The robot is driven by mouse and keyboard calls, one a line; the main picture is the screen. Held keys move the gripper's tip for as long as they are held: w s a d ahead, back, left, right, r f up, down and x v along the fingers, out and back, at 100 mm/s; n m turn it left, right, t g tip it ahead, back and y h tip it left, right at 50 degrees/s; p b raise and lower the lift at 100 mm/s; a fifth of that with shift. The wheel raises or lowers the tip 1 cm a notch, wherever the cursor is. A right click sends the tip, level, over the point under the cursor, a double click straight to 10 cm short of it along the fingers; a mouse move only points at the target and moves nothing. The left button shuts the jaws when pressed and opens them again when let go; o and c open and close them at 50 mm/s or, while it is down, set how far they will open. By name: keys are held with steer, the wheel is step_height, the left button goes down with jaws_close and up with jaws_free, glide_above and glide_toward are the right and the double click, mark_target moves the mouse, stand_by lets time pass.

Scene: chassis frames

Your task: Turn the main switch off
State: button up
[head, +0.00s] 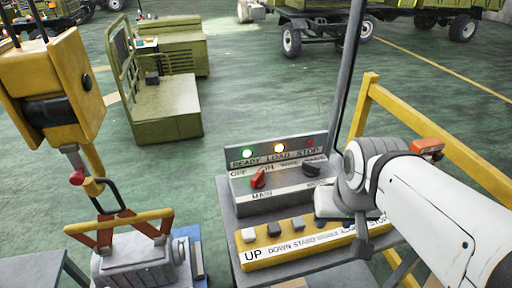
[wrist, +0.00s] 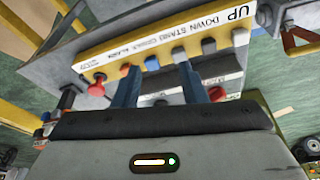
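The main switch (head: 258,178) is a red rotary knob above the word MAIN on the grey sloped control box (head: 283,201). Its handle tilts up to the right, towards the ON mark and away from OFF. In the wrist view, a red part just right of the right finger looks like this main switch (wrist: 216,94). My gripper (wrist: 157,88) has its two blue-grey fingers apart, with nothing seen held between them. In the head view, my gripper (head: 362,238) is right of the switch, over the panel's right end; its fingertips are not clear there.
The green READY lamp (head: 247,153) and yellow LOAD lamp (head: 279,148) glow. A black knob (head: 312,169) sits right of the switch. A yellow button strip (head: 300,246) lies in front.

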steer(key=w+a+r+m+b, duration=0.1)
steer(key=w+a+m, duration=0.1)
steer(key=w, duration=0.6)
steer(key=m+g+b, duration=0.2)
steer(key=m+g, duration=0.1)
steer(key=m, duration=0.1)
glide_above(257, 175)
steer(key=f, duration=0.5)
steer(key=shift+d, duration=0.2)
steer(key=shift+w+a+f, duration=0.1)
steer(key=shift+w+f, duration=0.05)
steer(key=shift+f, duration=0.15)
step_height(257, 175, down, 7)
steer(key=shift+f, duration=0.15)
steer(key=shift+c, duration=0.5)
jaws_close()
